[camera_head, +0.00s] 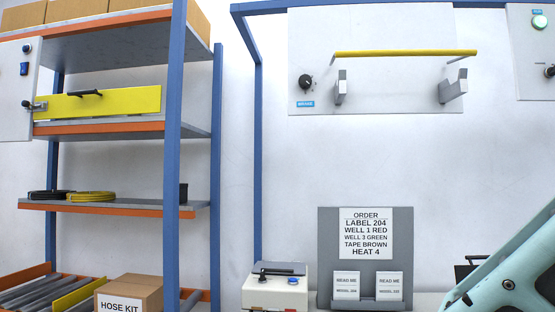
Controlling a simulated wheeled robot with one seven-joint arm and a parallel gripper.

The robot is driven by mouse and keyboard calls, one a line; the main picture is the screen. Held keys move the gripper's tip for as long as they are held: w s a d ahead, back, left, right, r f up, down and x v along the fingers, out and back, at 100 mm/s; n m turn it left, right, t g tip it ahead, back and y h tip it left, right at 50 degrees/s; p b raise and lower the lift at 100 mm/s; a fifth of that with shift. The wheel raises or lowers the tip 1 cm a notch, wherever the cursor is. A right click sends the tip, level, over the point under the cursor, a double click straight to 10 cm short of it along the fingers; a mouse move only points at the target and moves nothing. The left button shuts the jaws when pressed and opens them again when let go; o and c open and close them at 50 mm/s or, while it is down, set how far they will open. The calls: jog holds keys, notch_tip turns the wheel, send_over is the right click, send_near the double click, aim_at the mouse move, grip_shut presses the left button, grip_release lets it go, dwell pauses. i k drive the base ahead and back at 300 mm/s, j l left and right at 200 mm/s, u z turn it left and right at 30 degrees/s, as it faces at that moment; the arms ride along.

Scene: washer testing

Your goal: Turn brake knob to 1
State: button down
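The brake knob (306,81) is a small round black knob on the left side of a pale wall panel (395,25), in the upper middle of the head view. A blue label reading BRAKE (305,104) sits just below it. Marks around the knob are too small to read, so I cannot tell its setting. My gripper is not in view. A pale teal link of my arm shows at the lower right, well below and to the right of the knob. Nothing touches the knob.
A yellow bar (405,53) and two grey brackets (341,88) (453,87) stick out right of the knob. A blue frame post (257,150) stands at left. Below are a white box (275,290) and an order board (328,235). The wall between is bare.

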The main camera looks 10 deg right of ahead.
aim_at(304, 82)
jog(key=j+z, duration=0.1)
jog(key=z, duration=0.35)
jog(key=i+j+z, duration=0.1)
jog(key=z, duration=0.35)
jog(key=j+z, duration=0.35)
jog(key=j, duration=0.3)
jog(key=j+z, duration=0.35)
jog(key=j, duration=0.35)
jog(key=k+j+z, duration=0.1)
jog(key=j+z, duration=0.25)
jog(key=j, duration=0.3)
